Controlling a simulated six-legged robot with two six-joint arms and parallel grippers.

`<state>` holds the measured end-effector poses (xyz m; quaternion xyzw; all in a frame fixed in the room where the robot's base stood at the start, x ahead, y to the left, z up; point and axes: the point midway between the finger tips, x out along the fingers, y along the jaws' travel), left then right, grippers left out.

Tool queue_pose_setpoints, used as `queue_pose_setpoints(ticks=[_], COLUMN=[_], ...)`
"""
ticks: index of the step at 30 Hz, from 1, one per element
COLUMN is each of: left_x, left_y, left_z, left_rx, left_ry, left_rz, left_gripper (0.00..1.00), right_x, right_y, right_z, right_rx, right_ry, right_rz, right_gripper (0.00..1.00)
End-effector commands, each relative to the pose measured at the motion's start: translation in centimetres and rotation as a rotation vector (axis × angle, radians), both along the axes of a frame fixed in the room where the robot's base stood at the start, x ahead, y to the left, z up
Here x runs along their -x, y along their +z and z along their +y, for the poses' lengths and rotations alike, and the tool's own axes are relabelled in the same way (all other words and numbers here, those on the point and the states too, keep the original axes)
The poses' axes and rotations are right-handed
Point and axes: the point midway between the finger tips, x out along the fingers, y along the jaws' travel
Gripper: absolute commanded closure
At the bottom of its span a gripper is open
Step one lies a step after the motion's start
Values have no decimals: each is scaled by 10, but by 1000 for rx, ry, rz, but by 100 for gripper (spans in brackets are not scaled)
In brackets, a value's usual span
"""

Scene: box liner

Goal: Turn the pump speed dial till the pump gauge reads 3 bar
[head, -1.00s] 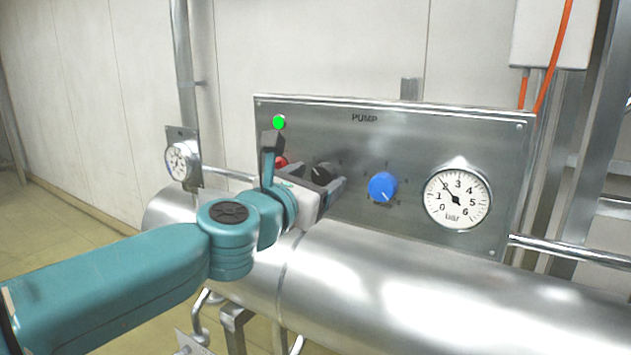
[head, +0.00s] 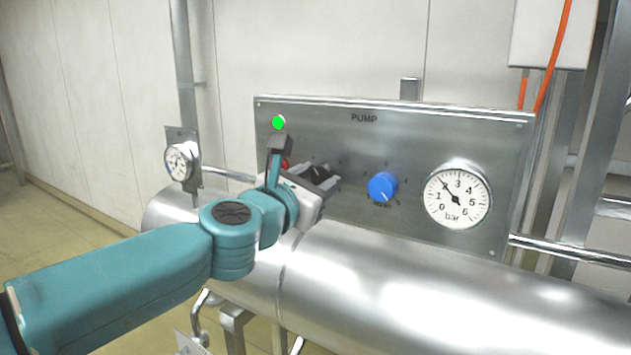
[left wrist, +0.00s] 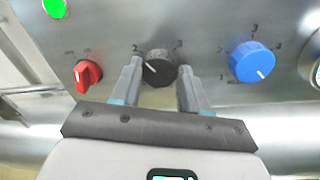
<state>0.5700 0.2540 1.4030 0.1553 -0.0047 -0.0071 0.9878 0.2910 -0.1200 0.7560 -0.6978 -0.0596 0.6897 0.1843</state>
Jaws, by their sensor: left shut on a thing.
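My left gripper (head: 317,181) is shut on the black dial (head: 319,172) on the steel pump panel (head: 420,130). In the left wrist view the two fingers stand on either side of the black dial (left wrist: 160,68), whose white mark points up and left, toward a 2. The pump gauge (head: 457,197), marked bar, has its needle near 2. A blue dial (head: 382,186) is right of the black one, with its mark pointing down and right. The small labels under the dials are too blurred to read. My right gripper is out of view.
A red switch (left wrist: 88,74) is close left of the gripper, and a green lamp (head: 279,122) is lit above it. A thick steel pipe (head: 400,270) runs below the panel. A second gauge (head: 180,162) stands at the left.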

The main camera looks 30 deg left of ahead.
Motion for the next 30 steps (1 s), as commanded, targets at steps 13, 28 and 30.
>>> queue_pose_setpoints(ticks=[13, 28, 30], left_x=[0, 0, 0], left_y=[-3, -5, -5], left_z=[-1, -1, -1], left_rx=[-394, -868, -936], left_ry=[-1, -1, -1], left_rz=[-30, -67, -72], left_gripper=[86, 86, 86], right_x=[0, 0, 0], right_y=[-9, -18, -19], right_z=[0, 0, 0], right_rx=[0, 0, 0], right_ry=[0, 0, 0], right_rz=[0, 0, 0], right_gripper=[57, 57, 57])
